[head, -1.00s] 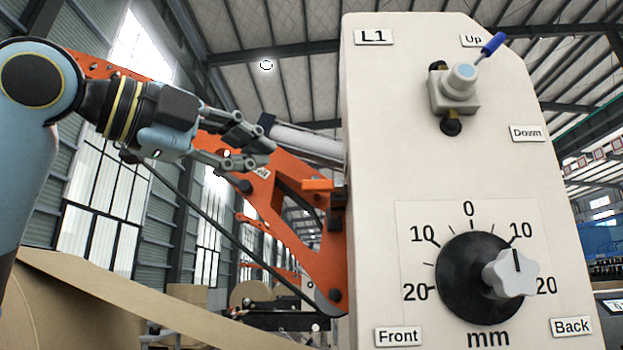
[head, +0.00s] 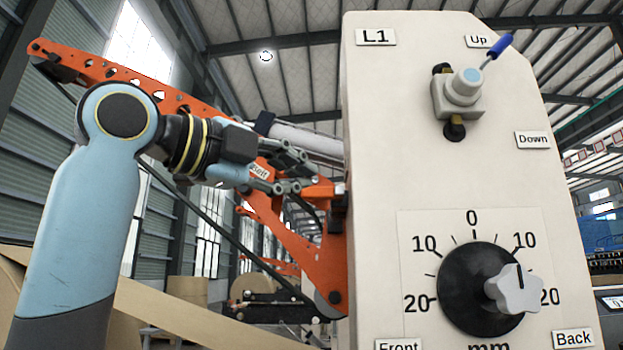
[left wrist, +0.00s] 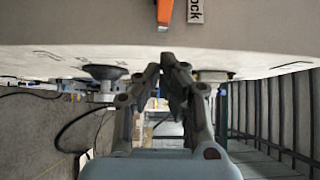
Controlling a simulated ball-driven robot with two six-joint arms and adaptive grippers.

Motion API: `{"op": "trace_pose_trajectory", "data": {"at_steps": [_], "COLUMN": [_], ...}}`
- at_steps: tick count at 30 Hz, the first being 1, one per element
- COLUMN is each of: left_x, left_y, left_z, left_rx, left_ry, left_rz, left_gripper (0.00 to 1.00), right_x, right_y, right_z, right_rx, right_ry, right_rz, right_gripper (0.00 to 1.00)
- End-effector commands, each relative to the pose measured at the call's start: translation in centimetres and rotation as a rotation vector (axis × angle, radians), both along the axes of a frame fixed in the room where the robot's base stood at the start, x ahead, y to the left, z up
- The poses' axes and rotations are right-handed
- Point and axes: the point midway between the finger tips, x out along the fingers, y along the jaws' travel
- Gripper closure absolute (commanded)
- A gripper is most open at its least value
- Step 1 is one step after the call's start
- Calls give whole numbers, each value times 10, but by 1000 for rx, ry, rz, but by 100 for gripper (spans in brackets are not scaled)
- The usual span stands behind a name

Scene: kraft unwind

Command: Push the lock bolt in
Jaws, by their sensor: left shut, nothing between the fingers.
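The lock bolt looks like the orange tab (head: 320,190) on the left side of the cream machine column (head: 400,150). In the left wrist view an orange bar (left wrist: 164,12) sticks out from the column face, beside a label ending in "ock". My left gripper (head: 304,174) is shut and empty, its fingertips just left of the tab and partly over it in the head view; contact cannot be told. The left wrist view shows its fingers (left wrist: 168,62) pointing toward the column, below the orange bar. My right gripper is not in view.
An orange swing arm (head: 290,235) and a grey cylinder (head: 305,142) lie close behind my gripper. The column front carries a black dial (head: 465,290) with a white knob and a blue-tipped lever (head: 498,46). Kraft paper (head: 170,310) slopes below.

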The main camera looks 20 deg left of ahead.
Motion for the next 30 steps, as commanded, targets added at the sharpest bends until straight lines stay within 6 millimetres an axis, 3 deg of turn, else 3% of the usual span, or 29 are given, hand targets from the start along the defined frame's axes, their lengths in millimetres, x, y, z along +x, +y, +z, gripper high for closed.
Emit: {"op": "trace_pose_trajectory", "data": {"at_steps": [4,9,15,26,30], "left_x": [25,51,62,65,85], "left_y": [-17,-7,-3,-3,3], "left_z": [1,1,0,-1,0], "left_rx": [-5,2,2,2,3], "left_ry": [6,4,2,1,3], "left_rz": [-6,2,0,0,2], "left_gripper": [100,100,100,100,100], "right_x": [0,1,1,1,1], "right_y": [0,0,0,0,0], "right_z": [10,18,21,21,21], "right_rx": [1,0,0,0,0], "right_ry": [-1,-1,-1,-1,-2], "right_rz": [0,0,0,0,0], "right_gripper": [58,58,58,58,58]}}
